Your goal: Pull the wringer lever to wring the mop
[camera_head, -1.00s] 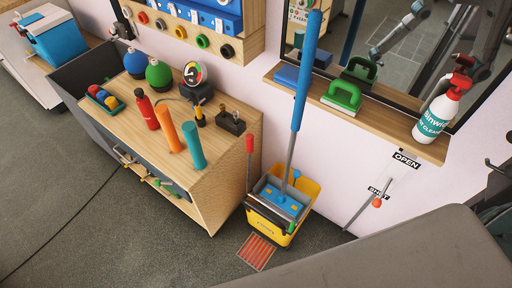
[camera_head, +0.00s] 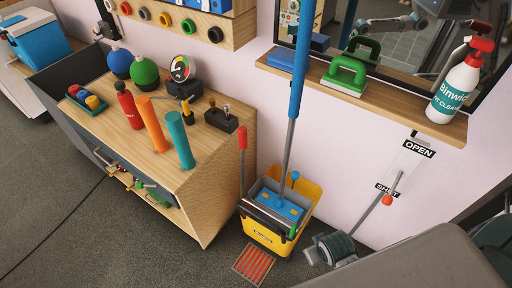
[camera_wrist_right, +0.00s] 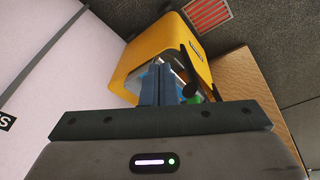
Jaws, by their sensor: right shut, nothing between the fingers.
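The yellow mop bucket (camera_head: 268,240) stands on the floor with a grey wringer (camera_head: 265,212) on top. The wringer lever (camera_head: 243,140) has a red grip and stands upright at the bucket's left side. The mop (camera_head: 299,70) has a blue handle and leans upright, its blue head (camera_head: 281,210) in the wringer. My right gripper (camera_head: 311,254) is low beside the bucket's right side, away from the lever. In the right wrist view its fingers (camera_wrist_right: 166,84) are shut and empty, in front of the yellow bucket (camera_wrist_right: 150,48). My left gripper is out of view.
A wooden bench (camera_head: 215,200) with bottles and tubes stands left of the bucket. A red floor grate (camera_head: 254,264) lies in front. A wall lever with a red knob (camera_head: 387,200) is at right, between OPEN and SHUT labels. A shelf (camera_head: 400,108) runs above.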

